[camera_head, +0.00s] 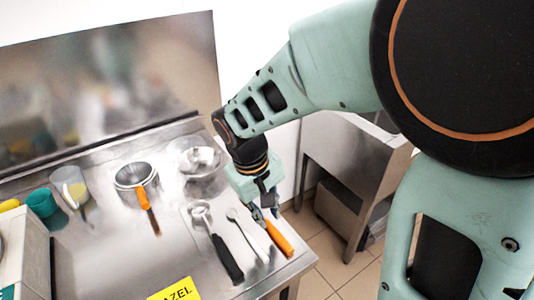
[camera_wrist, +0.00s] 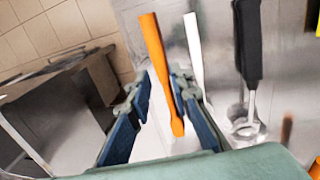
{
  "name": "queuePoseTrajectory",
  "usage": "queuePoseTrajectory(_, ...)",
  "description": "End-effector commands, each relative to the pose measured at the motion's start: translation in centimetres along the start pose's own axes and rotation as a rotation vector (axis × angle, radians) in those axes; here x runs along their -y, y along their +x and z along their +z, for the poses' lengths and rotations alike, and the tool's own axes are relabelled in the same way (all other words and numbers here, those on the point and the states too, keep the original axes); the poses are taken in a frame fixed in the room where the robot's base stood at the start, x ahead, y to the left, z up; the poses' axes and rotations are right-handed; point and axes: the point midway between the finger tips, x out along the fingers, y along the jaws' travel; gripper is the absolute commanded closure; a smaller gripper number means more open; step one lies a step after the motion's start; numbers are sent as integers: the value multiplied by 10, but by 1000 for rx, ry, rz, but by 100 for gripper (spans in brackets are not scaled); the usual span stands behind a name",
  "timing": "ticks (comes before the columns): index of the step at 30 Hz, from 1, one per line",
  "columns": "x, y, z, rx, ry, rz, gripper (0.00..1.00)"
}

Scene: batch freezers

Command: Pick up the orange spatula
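The orange spatula (camera_head: 279,238) lies on the steel worktop near its right front edge in the head view. Its upper end there is hidden by my gripper (camera_head: 264,208), which is low over it. In the wrist view the orange spatula (camera_wrist: 155,50) runs lengthwise down the picture, its lower part between the two fingers of my gripper (camera_wrist: 163,80). I cannot tell how high the fingertips are above the worktop.
A white-handled utensil (camera_head: 243,232) and a black-handled scoop (camera_head: 226,258) lie just left of the spatula. Metal bowls (camera_head: 200,160), an orange-handled pot (camera_head: 135,175) and a green cup (camera_head: 41,203) stand farther left. A yellow label (camera_head: 176,290) is at the front.

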Motion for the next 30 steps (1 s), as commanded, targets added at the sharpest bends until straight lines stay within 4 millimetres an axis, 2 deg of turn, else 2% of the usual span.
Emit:
queuePoseTrajectory(7, -1, 21, 2, 2, 1, 0, 81)
queuePoseTrajectory(15, -2, 60, 5, 2, 1, 0, 81)
queuePoseTrajectory(24, -2, 64, 5, -1, 1, 1, 81)
queuePoseTrajectory(30, -2, 64, 4, -1, 1, 1, 100)
